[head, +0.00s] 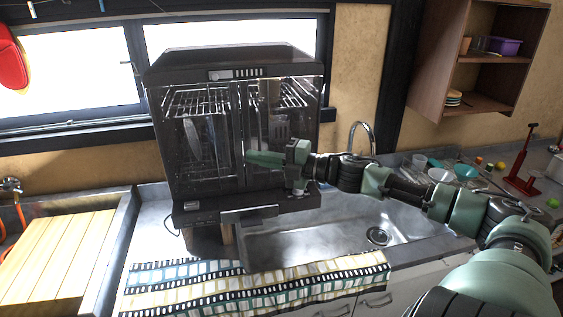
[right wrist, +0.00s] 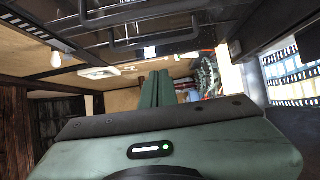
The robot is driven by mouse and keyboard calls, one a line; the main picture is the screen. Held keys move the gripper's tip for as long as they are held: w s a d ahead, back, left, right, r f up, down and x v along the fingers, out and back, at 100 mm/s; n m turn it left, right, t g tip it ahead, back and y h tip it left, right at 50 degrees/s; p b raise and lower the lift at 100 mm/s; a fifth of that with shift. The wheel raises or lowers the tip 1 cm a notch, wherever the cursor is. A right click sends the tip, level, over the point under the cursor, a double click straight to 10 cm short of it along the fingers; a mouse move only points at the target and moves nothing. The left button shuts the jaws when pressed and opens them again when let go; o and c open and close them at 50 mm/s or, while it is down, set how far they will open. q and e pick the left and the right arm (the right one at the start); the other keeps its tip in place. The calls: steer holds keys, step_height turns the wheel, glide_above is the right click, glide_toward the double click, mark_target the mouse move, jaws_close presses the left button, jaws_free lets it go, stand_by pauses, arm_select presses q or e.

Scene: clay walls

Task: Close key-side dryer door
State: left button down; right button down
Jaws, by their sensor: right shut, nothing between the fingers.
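The dryer (head: 235,62) is a black cabinet with clear panels at the front, standing at the sink below the window. Wire racks and dishes show inside it. Its left clear door panel (head: 185,150) looks roughly flush with the front. The right panel is partly hidden by my right arm, and I cannot tell its exact angle. My right gripper (head: 250,158) is shut and empty, its fingers pointing left across the middle of the dryer front. In the right wrist view the closed fingers (right wrist: 156,88) show below dark bars and rails. My left gripper is not in view.
A steel sink (head: 345,235) lies under and right of the dryer. A striped towel (head: 255,287) covers the front counter edge. A slatted wooden board (head: 60,250) is at left. Bowls (head: 466,171) and a red stand (head: 522,170) occupy the right counter, below a wooden shelf (head: 485,103).

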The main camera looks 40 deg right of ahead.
steer(key=p+v, duration=0.1)
steer(key=v, duration=0.5)
steer(key=shift+d+f, duration=0.1)
steer(key=shift+f, duration=0.05)
